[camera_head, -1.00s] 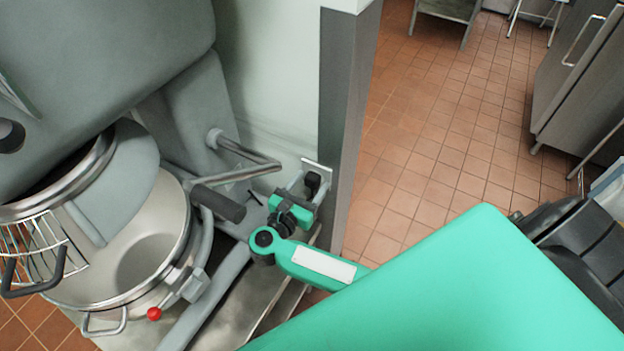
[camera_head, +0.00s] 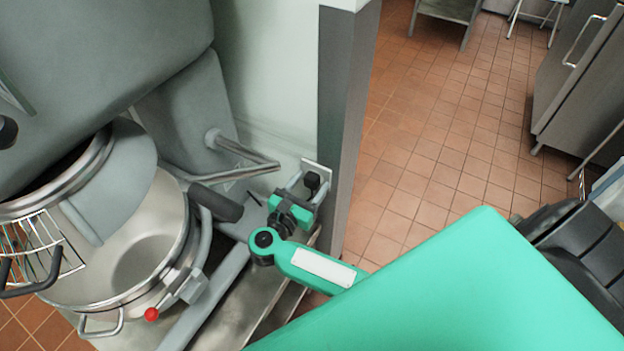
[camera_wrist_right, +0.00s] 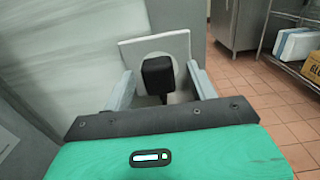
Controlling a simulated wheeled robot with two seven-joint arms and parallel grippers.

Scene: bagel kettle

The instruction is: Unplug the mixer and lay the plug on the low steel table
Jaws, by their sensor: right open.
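The black plug (camera_head: 312,181) sits in a pale wall socket plate (camera_head: 318,167) near the wall's corner. In the right wrist view the plug (camera_wrist_right: 158,75) stands in the round socket of the plate (camera_wrist_right: 178,44). My right gripper (camera_head: 306,190) is open, with one finger on each side of the plug and visible gaps between. It also shows in the right wrist view (camera_wrist_right: 162,88). The grey mixer (camera_head: 180,120) with its steel bowl (camera_head: 140,250) stands at the left. The low steel table (camera_head: 240,310) lies below my right gripper. My left gripper is out of view.
The mixer's bent steel bar (camera_head: 245,160) and dark handle (camera_head: 215,203) are close left of my right gripper. The wall's corner post (camera_head: 348,120) stands just right of it. Open tiled floor (camera_head: 430,150) lies beyond, with a steel cabinet (camera_head: 580,90) at the right.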

